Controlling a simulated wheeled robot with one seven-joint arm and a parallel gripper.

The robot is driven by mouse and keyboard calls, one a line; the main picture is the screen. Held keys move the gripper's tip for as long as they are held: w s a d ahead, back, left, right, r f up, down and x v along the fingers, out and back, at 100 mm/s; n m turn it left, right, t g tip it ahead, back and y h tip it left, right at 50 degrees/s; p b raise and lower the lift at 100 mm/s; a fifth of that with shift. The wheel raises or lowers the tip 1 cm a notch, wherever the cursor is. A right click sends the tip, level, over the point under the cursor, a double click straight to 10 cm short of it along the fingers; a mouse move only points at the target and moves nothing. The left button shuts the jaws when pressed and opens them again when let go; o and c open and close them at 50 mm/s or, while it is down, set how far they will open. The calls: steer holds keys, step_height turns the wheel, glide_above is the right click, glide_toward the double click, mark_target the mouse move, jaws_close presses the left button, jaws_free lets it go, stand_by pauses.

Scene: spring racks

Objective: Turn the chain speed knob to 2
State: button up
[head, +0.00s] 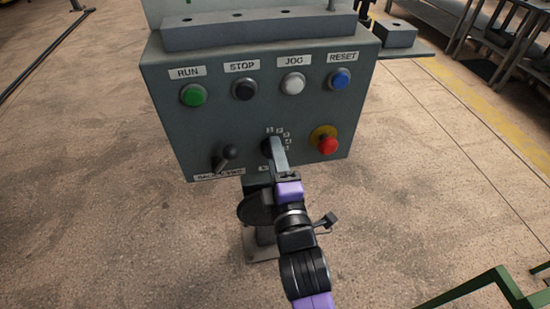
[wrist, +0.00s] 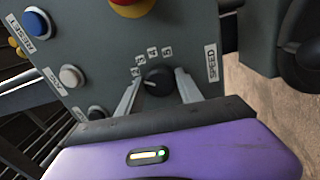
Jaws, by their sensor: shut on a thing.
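The chain speed knob (wrist: 158,80) is a round black knob on the grey control panel, with several small number labels in an arc beside it and a "SPEED" label (wrist: 212,64). In the head view the knob (head: 266,147) is partly hidden behind my gripper (head: 277,152). In the wrist view the two grey fingers of my gripper (wrist: 157,88) stand on either side of the knob and are shut on it. A faint light mark shows on the knob face, but I cannot tell which number it points to.
The panel (head: 170,135) carries a green RUN button (head: 193,95), black STOP (head: 244,89), white JOG (head: 293,83) and blue RESET (head: 340,78). A red emergency button (head: 327,145) is close right of the knob; a black lever (head: 226,154) is left.

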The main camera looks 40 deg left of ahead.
stand_by(0.5)
steer(key=o, duration=1.4)
steer(key=b+v, duration=0.6)
steer(key=v, duration=0.1)
steer(key=shift+s+d, duration=0.25)
steer(key=shift+d, duration=0.05)
